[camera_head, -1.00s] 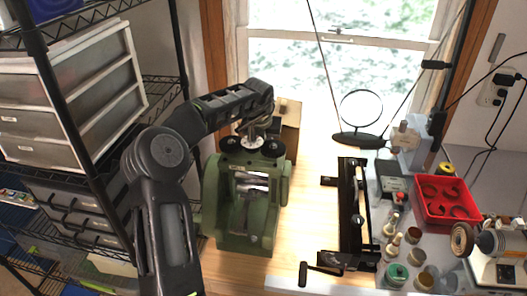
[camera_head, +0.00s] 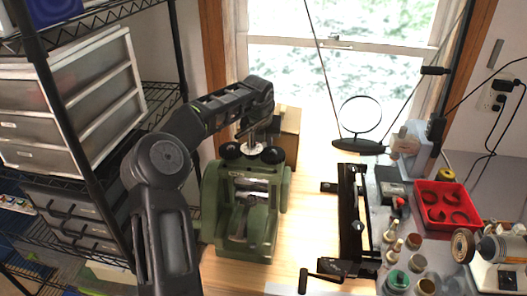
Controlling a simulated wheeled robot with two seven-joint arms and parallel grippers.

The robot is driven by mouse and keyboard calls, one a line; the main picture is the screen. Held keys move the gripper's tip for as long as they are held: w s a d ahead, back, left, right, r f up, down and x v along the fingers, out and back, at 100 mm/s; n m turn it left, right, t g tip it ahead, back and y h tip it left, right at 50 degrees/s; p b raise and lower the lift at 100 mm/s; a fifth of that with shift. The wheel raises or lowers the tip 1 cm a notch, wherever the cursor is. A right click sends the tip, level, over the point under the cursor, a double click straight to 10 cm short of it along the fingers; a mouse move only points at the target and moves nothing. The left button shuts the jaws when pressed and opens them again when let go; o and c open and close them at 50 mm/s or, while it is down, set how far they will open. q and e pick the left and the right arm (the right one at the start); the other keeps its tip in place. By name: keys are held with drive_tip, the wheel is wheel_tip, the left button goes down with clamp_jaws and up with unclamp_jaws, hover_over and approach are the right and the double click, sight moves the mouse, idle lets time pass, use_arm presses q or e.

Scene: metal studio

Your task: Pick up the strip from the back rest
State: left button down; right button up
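The green rolling mill (camera_head: 210,215) stands on the wooden bench, with two dark round knobs on top and bright rollers in its opening. My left arm reaches over from the left, and my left gripper (camera_head: 256,128) is just behind and above the mill's top. A thin, pale, tilted piece (camera_head: 243,131) shows at the fingertips; it looks like the strip, but it is too small to be sure. The fingers are partly hidden, so I cannot tell if they are shut on it. The back rest is hidden behind the mill and arm. My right gripper is not in view.
A wooden block (camera_head: 288,122) stands behind the mill. A black metal frame with a crank (camera_head: 345,215) lies to its right. Shelves with drawers (camera_head: 75,95) fill the left.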

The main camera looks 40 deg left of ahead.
use_arm(q)
wheel_tip(320, 180, up, 8)
idle(0.6)
